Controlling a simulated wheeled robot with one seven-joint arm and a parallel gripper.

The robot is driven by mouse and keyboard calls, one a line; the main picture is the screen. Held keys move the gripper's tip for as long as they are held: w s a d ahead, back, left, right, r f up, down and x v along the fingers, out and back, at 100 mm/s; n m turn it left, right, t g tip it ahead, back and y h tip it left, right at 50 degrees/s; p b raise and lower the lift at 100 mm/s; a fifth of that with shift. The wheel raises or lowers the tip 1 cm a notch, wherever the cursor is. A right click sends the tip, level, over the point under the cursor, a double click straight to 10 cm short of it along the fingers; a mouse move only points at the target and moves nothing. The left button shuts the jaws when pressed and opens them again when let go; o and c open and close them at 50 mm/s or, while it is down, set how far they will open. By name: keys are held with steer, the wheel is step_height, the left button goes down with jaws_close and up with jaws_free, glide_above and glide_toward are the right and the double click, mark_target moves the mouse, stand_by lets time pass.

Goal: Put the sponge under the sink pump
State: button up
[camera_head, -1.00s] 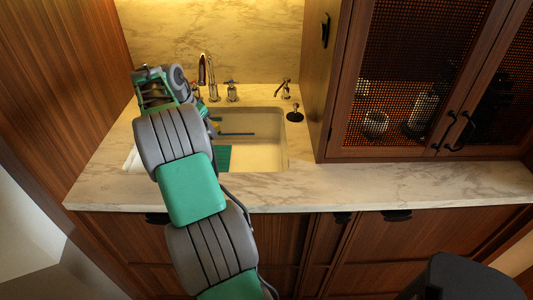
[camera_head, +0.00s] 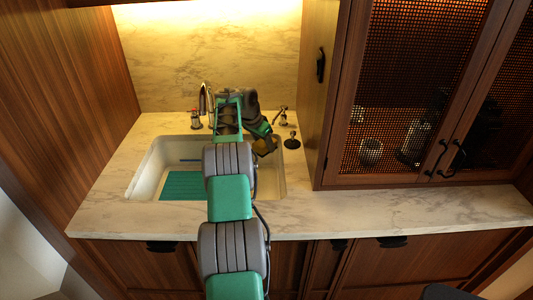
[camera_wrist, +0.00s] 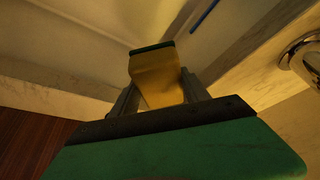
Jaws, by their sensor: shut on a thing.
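The sponge (camera_wrist: 155,75) is yellow with a dark green layer along its far edge in the wrist view. My gripper (camera_wrist: 160,95) is shut on it, with a finger on each side. In the head view my gripper (camera_head: 263,140) is over the right part of the sink, near its right rim; the sponge's outline there is hard to make out. The sink pump (camera_head: 281,116), a small metal spout, stands on the counter behind and right of my gripper, apart from it.
The sink (camera_head: 143,183) has a teal ribbed mat (camera_head: 185,186) and a blue rod (camera_head: 190,161) in it. A tall faucet (camera_head: 207,98) stands behind it. A dark round fitting (camera_head: 292,141) is right of the sink, before the wooden cabinet (camera_head: 330,130). The front-right counter is clear.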

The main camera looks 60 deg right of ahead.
steer(key=shift+s+d+f, duration=0.3)
steer(key=shift+d+f, duration=0.05)
steer(key=shift+f, duration=0.15)
steer(key=shift+w+a+f+b, duration=0.1)
steer(key=shift+f+b, duration=0.2)
steer(key=shift+f, duration=0.4)
steer(key=f, duration=0.2)
steer(key=f+p, duration=0.1)
steer(key=f, duration=0.1)
steer(key=shift+d+f, duration=0.2)
steer(key=shift+f, duration=0.05)
steer(key=shift+f+b, duration=0.35)
steer(key=o, duration=1.4)
steer(key=shift+o, duration=0.2)
steer(key=shift+r, duration=0.1)
